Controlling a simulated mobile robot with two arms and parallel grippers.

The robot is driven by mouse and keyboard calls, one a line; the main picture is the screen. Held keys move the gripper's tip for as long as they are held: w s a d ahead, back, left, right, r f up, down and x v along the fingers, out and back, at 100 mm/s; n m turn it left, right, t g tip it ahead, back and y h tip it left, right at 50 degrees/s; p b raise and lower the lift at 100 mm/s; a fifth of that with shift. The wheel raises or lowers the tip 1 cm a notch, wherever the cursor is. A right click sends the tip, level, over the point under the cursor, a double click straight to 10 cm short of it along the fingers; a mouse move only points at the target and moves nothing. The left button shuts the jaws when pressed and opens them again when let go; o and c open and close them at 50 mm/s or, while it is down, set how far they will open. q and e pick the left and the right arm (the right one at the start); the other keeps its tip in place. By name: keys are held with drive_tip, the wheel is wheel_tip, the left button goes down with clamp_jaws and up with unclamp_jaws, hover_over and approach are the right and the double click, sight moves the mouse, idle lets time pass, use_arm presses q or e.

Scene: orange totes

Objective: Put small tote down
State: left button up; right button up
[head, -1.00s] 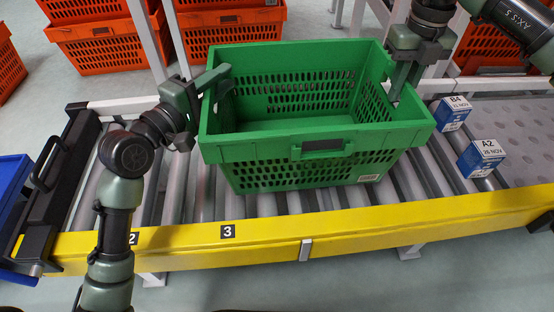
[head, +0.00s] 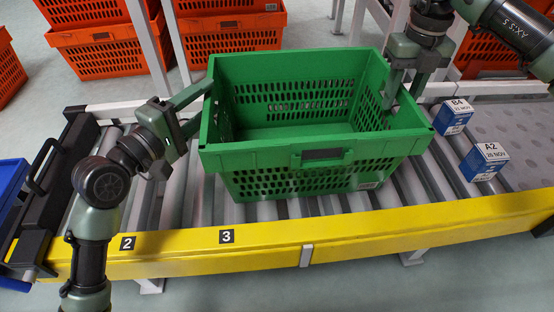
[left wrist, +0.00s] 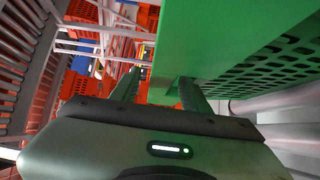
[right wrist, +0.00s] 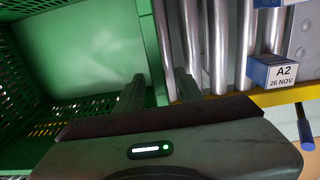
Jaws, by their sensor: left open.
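The green tote (head: 270,158) stands upright on the roller conveyor, and its inside looks empty. My left gripper (head: 198,107) is open at the tote's left side, with its fingers by the left rim. In the left wrist view the tote's green wall (left wrist: 225,40) runs beside the fingers (left wrist: 160,90). My right gripper (head: 404,88) is at the tote's right rim. The tote's underside is hidden.
Two blue-and-white boxes, B4 (head: 453,116) and A2 (head: 484,162), stand right of the tote. A yellow rail (head: 270,240) edges the conveyor in front. Orange totes (head: 105,50) are stacked behind. Bare rollers (head: 190,200) lie left of the tote.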

drive_tip(key=shift+r, duration=0.15)
use_arm(q)
drive_tip(key=v, duration=0.7)
use_arm(e)
wheel_tip(320, 180, up, 12)
use_arm(q)
drive_tip(key=shift+s, duration=0.1)
idle(0.4)
